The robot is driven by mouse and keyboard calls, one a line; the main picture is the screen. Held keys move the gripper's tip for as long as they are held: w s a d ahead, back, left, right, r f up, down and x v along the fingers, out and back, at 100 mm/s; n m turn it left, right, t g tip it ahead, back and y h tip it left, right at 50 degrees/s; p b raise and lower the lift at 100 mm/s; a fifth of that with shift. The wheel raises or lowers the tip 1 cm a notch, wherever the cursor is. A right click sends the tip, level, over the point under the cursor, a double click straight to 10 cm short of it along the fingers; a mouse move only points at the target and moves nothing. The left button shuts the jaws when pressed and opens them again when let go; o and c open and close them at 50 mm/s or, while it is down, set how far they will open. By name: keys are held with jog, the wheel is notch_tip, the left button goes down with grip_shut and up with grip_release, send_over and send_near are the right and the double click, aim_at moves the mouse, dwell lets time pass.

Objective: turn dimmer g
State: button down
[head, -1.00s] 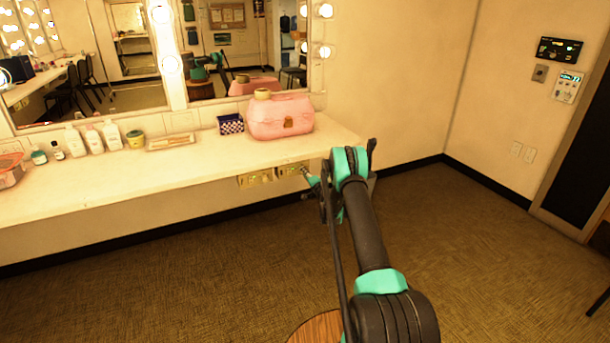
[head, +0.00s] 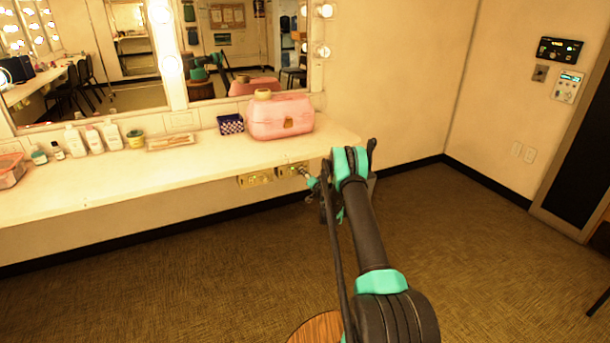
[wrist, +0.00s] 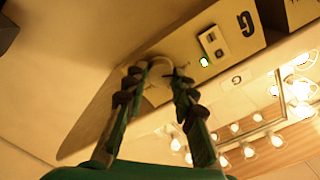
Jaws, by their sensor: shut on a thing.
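In the head view the brass plates (head: 292,169) show below the counter front, and my gripper (head: 311,182) is at the right-hand one. The knob itself is too small and covered to make out there.
The counter (head: 200,165) holds a pink case (head: 280,117), a checkered box (head: 231,124) and several bottles. A lit mirror (head: 235,50) stands behind. Another plate (head: 255,179) sits left of my gripper. The floor to the right is clear.

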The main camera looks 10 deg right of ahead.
jog(key=c, duration=1.2)
grip_release()
jog(key=shift+s, duration=0.1)
jog(key=v, duration=1.2)
